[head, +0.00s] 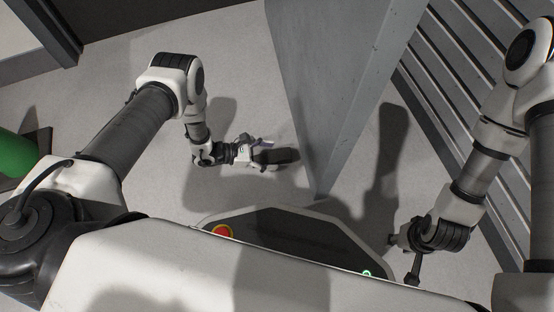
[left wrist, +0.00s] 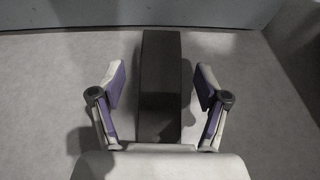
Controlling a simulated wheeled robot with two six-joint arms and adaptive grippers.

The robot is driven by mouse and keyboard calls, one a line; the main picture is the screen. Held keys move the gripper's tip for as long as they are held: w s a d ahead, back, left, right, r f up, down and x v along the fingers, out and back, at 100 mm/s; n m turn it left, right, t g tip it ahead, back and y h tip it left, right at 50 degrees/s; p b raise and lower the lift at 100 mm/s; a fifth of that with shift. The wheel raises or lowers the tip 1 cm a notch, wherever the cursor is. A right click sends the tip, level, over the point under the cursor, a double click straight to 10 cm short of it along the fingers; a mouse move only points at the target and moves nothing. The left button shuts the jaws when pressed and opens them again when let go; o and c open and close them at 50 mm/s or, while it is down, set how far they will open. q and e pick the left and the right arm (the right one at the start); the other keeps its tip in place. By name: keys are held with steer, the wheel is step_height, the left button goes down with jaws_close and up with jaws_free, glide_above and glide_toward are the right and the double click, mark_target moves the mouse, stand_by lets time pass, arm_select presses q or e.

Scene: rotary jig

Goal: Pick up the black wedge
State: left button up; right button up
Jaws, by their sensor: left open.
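The black wedge (head: 281,156) lies on the grey floor in the head view, just left of a tall grey panel. In the left wrist view the black wedge (left wrist: 161,65) is a long dark block pointing away from me. My left gripper (head: 262,153) is open at the near end of the wedge. In the left wrist view the left gripper (left wrist: 161,82) has one finger on each side of the wedge, with a visible gap on both sides. The wedge's near end is hidden by the gripper body. My right gripper (head: 408,255) hangs low at the right, far from the wedge; its fingers are unclear.
The tall grey panel (head: 335,75) stands right of the wedge; its base (left wrist: 150,14) crosses the top of the left wrist view. A ridged metal wall (head: 455,80) is at the right. A green rounded object (head: 15,157) is at the far left. Floor left of the wedge is clear.

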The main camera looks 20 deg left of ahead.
mark_target(282, 155)
arm_select(q)
steer(key=x, duration=0.2)
steer(key=shift+d+f+b, duration=0.25)
steer(key=shift+f+b, duration=0.15)
steer(key=shift+r, duration=0.15)
steer(key=c, duration=1.3)
steer(key=shift+r, duration=0.1)
